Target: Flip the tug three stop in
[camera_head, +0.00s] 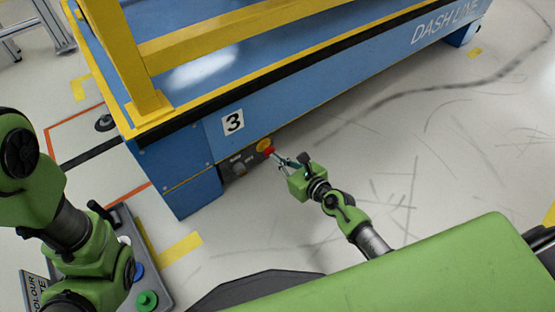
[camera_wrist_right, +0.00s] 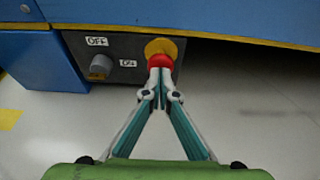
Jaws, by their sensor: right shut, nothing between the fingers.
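The tug (camera_head: 190,140) is a blue and yellow frame with a number 3 plate (camera_head: 233,122). Its small grey control panel (camera_head: 238,168) is low on the side and holds a grey knob (camera_wrist_right: 101,64) between OFF and ON labels. A red stop button on a yellow collar (camera_wrist_right: 160,48) is at the panel's right. My right gripper (camera_head: 273,153) is shut and empty, its fingertips (camera_wrist_right: 160,72) at the red button, seemingly touching it. The tips hide part of the button. My left arm is at the left edge; its gripper is not visible.
A grey box with blue and green buttons (camera_head: 147,300) stands at the lower left beside my left arm. The tug's lower edge overhangs the panel. The pale floor (camera_head: 400,150) to the right is clear, with dark scuffs and a cable-like line.

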